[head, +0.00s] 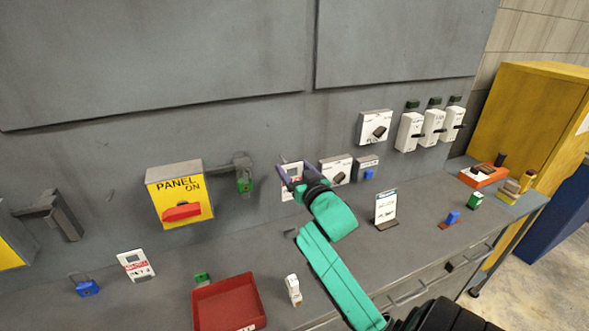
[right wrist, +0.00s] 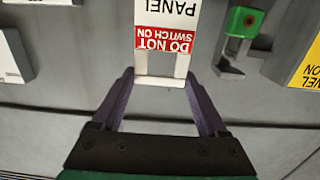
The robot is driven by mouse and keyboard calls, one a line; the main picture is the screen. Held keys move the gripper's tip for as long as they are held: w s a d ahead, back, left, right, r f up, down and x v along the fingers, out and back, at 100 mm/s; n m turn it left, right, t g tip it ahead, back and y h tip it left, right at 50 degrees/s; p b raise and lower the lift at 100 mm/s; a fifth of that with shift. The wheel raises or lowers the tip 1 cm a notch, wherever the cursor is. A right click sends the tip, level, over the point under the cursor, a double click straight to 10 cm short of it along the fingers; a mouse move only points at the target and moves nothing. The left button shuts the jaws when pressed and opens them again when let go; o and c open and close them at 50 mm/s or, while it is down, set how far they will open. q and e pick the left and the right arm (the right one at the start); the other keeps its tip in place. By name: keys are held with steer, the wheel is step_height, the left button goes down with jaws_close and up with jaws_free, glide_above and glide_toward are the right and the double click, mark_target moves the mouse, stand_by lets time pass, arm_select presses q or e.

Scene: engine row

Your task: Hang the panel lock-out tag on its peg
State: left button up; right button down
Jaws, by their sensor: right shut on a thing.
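My right gripper (head: 292,187) is shut on the panel lock-out tag (head: 291,170), a white card with a red band, held close to the grey wall. In the right wrist view the tag (right wrist: 165,42) appears upside down, with "PANEL" and "DO NOT SWITCH ON" legible. Its slotted end is between the fingertips of the gripper (right wrist: 163,82). I cannot make out the peg clearly; the tag and fingers may cover it. The yellow PANEL box (head: 174,190) has a red handle and reads ON. My left gripper is not in view.
A green lock piece (head: 244,183) hangs on a bracket beside the PANEL box. White switch boxes (head: 335,168) are right of the tag. On the bench are another tag (head: 135,264), a blue padlock (head: 88,288), a red tray (head: 228,302) and a standing card (head: 385,206).

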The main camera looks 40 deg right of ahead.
steer(key=shift+w+d, duration=0.2)
steer(key=shift+w, duration=0.1)
steer(key=shift+w+d+b, duration=0.35)
steer(key=shift+w+d, duration=0.1)
steer(key=shift+d, duration=0.05)
steer(key=shift+w, duration=0.3)
steer(key=shift+f+b+x, duration=0.25)
steer(key=shift+b+x, duration=0.1)
steer(key=shift+x, duration=0.6)
steer(key=shift+f+b+x, duration=0.2)
steer(key=shift+b+x, duration=0.2)
steer(key=shift+x, duration=0.55)
steer(key=shift+f+b+x, duration=0.25)
steer(key=shift+b+x, duration=0.1)
steer(key=shift+x, duration=0.6)
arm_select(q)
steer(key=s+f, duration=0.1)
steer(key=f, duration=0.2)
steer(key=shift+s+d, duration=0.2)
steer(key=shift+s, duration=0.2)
